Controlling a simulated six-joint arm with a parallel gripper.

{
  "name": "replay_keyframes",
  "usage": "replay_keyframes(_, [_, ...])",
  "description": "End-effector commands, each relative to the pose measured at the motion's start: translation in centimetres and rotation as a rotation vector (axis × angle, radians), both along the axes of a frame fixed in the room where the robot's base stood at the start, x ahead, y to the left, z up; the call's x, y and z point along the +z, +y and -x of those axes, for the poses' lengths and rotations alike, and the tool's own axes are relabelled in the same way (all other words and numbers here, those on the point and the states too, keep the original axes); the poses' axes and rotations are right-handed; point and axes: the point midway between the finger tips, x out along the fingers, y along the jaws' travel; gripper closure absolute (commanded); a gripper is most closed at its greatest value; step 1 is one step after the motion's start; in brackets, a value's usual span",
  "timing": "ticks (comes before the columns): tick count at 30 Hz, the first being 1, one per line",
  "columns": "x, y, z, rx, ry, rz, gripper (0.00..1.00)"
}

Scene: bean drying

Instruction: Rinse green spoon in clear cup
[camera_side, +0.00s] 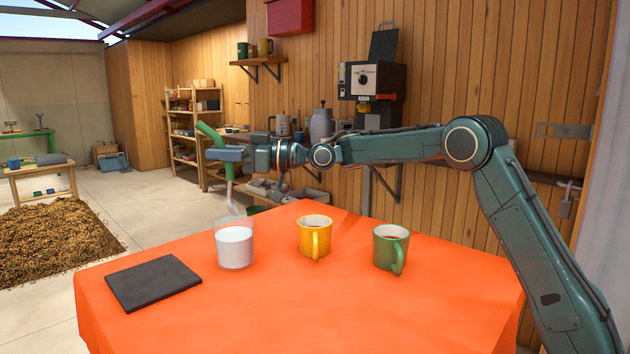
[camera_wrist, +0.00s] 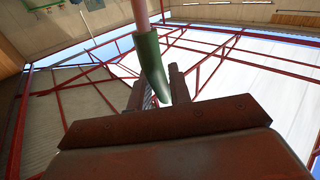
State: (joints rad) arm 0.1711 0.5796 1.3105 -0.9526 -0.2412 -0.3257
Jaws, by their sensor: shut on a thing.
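My gripper (camera_side: 213,155) is shut on the green spoon (camera_side: 209,133) by its handle. The spoon is tilted, with the handle's end up and its pale bowl (camera_side: 232,200) pointing down. The clear cup (camera_side: 236,247) stands upright on the table and holds whitish contents below its rim. The bowl's tip shows close to the cup's rim in the side view; I cannot tell whether it is above or behind it. In the wrist view the green handle (camera_wrist: 150,62) passes between my fingers (camera_wrist: 157,88), with a pinkish stem beyond; the cup is not visible there.
A yellow mug (camera_side: 314,238) and a green mug (camera_side: 390,248) stand to the right of the clear cup on the orange table (camera_side: 330,315). A dark flat slab (camera_side: 152,282) lies at the left. The front middle of the table is clear.

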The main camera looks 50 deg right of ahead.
Motion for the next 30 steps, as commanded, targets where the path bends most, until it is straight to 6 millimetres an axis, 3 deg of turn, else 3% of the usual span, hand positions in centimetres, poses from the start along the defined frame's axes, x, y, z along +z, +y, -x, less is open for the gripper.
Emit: replay_keyframes(30, [-7.1,0.0,0.0,0.0,0.001,-0.002,1.0])
